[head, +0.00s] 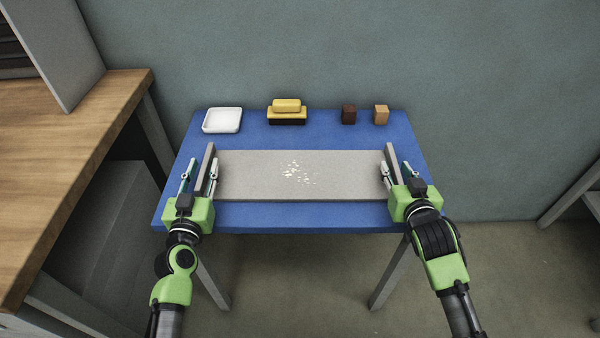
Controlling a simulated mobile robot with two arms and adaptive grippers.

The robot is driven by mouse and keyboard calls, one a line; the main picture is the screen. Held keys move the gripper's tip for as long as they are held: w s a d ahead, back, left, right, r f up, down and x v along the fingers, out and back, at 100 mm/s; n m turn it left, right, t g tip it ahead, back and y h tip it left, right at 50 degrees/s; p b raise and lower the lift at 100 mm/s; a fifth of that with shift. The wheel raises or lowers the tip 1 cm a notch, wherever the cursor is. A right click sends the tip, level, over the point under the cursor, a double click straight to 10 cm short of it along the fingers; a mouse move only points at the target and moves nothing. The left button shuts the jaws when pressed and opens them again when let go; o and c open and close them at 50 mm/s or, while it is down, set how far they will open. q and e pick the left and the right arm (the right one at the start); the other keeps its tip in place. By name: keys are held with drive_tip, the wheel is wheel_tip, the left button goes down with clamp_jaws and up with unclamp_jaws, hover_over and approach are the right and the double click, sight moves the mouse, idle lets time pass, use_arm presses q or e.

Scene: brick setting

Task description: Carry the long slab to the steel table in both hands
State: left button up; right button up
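The long grey slab (255,188) lies flat across the blue table, with a patch of white flecks on its middle and a raised grey bar along each short end. My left gripper (201,168) is at the left end, its fingers spread to either side of that bar. My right gripper (396,170) is at the right end, its fingers likewise spread around the right bar. Gaps show between fingers and bars. A grey table edge with a leg (570,195) is partly in view at the far right; I cannot tell if it is the steel table.
A wooden bench (75,150) is close on the left. Floor at right is clear.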

use_arm(q)
clamp_jaws()
use_arm(e)
clamp_jaws()
use_arm(q)
drive_tip(key=shift+w+r, duration=0.1)
drive_tip(key=shift+r, duration=0.2)
use_arm(e)
drive_tip(key=shift+w+r, duration=0.15)
drive_tip(key=shift+r, duration=0.2)
